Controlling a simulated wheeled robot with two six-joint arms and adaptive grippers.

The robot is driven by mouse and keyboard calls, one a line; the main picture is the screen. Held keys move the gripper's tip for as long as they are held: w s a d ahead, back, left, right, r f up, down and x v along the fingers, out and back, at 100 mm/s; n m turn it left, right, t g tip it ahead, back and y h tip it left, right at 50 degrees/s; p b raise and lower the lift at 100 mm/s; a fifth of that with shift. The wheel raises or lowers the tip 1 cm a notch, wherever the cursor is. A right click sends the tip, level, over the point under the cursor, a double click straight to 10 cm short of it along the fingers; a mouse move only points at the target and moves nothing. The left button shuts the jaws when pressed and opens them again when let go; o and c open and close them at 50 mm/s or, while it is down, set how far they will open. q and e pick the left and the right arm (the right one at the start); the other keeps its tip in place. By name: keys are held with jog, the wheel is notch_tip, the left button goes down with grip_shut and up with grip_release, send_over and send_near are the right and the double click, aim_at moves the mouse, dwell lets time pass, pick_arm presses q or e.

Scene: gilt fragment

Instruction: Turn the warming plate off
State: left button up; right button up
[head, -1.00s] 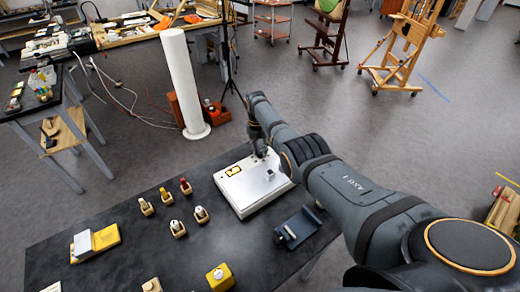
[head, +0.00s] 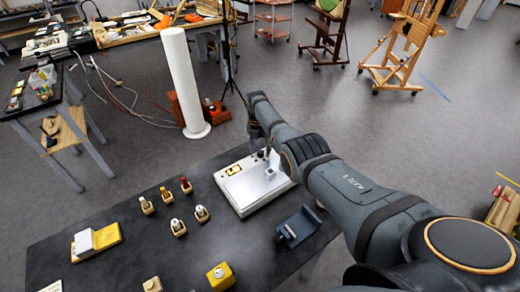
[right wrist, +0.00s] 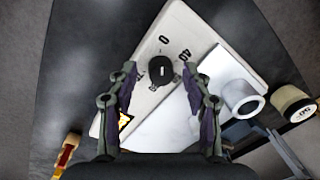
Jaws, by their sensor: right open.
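The white warming plate (head: 240,198) lies at the back right of the dark table, with a yellow-edged label on it. In the right wrist view, the plate (right wrist: 178,22) carries a round black knob (right wrist: 160,70) with a small white mark. Dark markings are printed beside the knob. I cannot tell which marking the knob points at. My right gripper (head: 264,152) is above the plate's back edge. In the right wrist view, its open fingers (right wrist: 163,82) are on either side of the knob, apart from it. My left gripper is out of view.
A white cylindrical piece (right wrist: 240,98) stands on the plate's other end. A dark blue holder (head: 298,228) is just in front of the plate. Several small bottles in wooden holders (head: 178,228) stand to the left. A white column (head: 183,85) rises behind the table.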

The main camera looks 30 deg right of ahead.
jog(key=shift+r, duration=0.15)
notch_tip(320, 180, up, 12)
jog(key=shift+w+a, duration=0.3)
dwell(0.4)
